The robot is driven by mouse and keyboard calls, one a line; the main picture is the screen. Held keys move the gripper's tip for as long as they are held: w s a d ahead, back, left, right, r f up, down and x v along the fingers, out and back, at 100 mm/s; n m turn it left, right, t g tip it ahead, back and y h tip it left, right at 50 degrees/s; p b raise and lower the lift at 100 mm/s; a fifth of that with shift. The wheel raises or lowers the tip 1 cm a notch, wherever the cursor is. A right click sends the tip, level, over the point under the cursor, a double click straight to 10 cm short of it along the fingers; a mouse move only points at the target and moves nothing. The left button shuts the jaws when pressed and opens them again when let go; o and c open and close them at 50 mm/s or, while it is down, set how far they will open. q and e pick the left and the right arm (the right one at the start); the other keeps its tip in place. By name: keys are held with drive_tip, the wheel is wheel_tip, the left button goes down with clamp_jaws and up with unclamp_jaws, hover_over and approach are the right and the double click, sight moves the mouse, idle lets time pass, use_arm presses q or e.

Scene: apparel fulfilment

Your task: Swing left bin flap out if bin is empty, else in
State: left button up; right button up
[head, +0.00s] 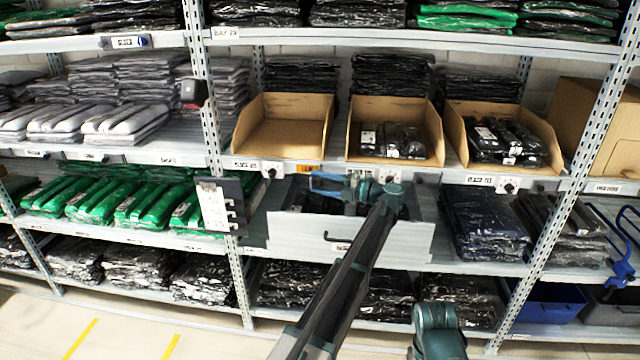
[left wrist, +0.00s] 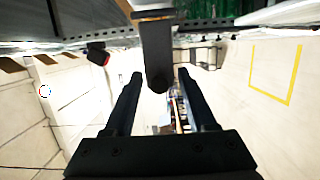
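Three open cardboard bins stand on the middle shelf in the head view. The left bin (head: 283,143) looks empty, with its bare floor showing. A small orange flap (head: 308,169) shows at the shelf edge below it. My left gripper (head: 318,183) is just below that flap, pointing left. In the left wrist view, its two fingers (left wrist: 159,74) are apart, and a dark bar (left wrist: 157,45) stands between them with a gap on each side. I cannot tell if this bar is the flap. My right gripper is not in view.
The middle bin (head: 352,148) and right bin (head: 455,135) hold dark packages. A grey-fronted drawer (head: 350,240) with a black handle juts out below. A dark sign panel (head: 232,205) hangs at the left upright. Folded bagged clothes fill the other shelves.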

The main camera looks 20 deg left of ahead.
use_arm(q)
drive_tip(key=shift+d, duration=0.1)
drive_tip(key=d, duration=1.3)
drive_tip(key=shift+d, duration=0.35)
drive_tip(key=shift+s, duration=0.1)
